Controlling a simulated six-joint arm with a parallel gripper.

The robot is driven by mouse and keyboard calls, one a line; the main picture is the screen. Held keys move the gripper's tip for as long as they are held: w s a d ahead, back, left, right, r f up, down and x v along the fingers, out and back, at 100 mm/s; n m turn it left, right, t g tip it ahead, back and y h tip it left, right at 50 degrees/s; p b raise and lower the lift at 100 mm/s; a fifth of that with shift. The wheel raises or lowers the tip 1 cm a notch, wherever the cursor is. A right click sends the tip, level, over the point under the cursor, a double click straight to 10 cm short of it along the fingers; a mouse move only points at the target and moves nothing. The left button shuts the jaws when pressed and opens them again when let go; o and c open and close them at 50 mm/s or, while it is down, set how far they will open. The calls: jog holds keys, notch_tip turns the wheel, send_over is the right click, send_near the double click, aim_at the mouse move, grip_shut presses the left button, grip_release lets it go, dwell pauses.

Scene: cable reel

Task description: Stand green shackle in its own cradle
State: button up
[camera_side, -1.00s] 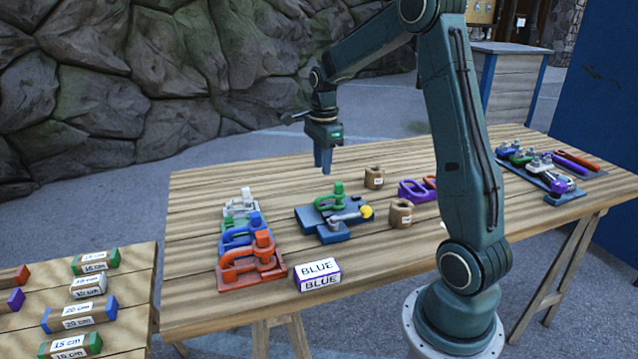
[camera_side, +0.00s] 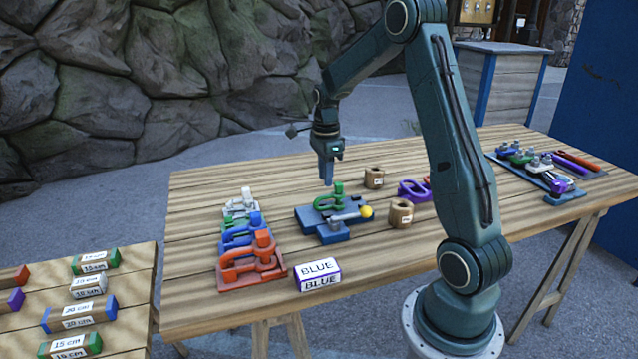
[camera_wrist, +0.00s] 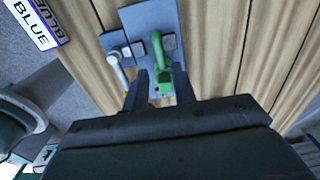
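The green shackle (camera_side: 330,202) rests on a blue block fixture (camera_side: 308,220) near the middle of the table, its green pin head raised at the back. It also shows in the wrist view (camera_wrist: 158,55), where its near end lies between my finger tips. My gripper (camera_side: 327,182) points down just above the shackle's raised end. In the wrist view the two fingers (camera_wrist: 152,82) are apart, one on each side of the green end, with no clear contact. A row of cradles at the left holds a white shackle (camera_side: 242,204), a blue shackle (camera_side: 243,232) and an orange shackle (camera_side: 254,262).
A lever with a yellow knob (camera_side: 367,212) lies on the fixture's front. Two wooden cylinders (camera_side: 374,177) (camera_side: 400,214) and a purple shackle (camera_side: 412,191) stand to the right. A BLUE label block (camera_side: 318,275) sits at the front edge. A tray of shackles (camera_side: 540,170) is far right.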

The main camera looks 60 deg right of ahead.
aim_at(325, 195)
jog(key=shift+f, duration=2.75)
grip_shut()
jog(key=shift+r, duration=0.1)
jog(key=shift+r, duration=2.4)
